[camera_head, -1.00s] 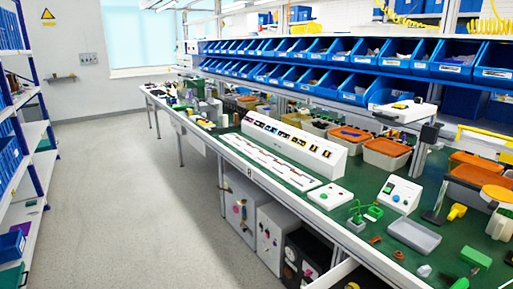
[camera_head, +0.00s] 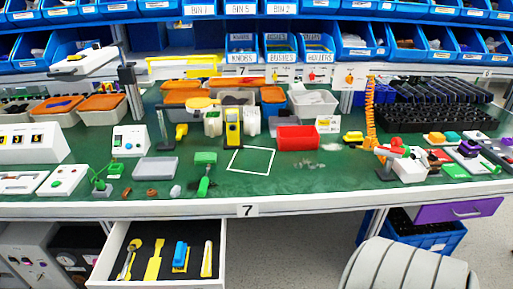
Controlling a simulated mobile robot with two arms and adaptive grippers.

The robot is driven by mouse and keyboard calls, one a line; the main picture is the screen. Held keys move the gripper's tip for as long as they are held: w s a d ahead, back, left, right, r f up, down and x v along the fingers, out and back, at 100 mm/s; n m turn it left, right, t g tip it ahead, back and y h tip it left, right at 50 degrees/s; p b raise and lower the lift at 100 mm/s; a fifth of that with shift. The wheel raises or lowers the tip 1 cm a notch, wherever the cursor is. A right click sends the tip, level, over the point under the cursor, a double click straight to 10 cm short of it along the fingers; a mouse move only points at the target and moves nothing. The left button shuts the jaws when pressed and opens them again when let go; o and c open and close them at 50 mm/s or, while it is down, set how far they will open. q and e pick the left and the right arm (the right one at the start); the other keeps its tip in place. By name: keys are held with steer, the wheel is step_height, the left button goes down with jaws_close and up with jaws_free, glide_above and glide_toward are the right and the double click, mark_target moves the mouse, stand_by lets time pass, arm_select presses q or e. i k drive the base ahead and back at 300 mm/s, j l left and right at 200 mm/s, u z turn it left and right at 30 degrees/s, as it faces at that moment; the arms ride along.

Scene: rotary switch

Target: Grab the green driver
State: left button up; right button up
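A small green tool with a handle (camera_head: 204,187) lies on the green bench top near the front edge, left of the white square outline. A green block-like part (camera_head: 206,158) sits just behind it. They look like a green driver, but at this size I cannot tell whether they are one piece. Another green item (camera_head: 99,181) stands on a small grey base farther left. Neither of my grippers shows in this view, so nothing is seen held.
An open drawer (camera_head: 154,231) with yellow and blue tools juts out below the bench's front edge. A grey tray (camera_head: 155,167) lies left of the green tool. A red bin (camera_head: 297,138) stands behind right. The white square outline (camera_head: 250,160) is empty.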

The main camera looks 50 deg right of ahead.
mark_target(203, 188)
steer(key=z, duration=1.15)
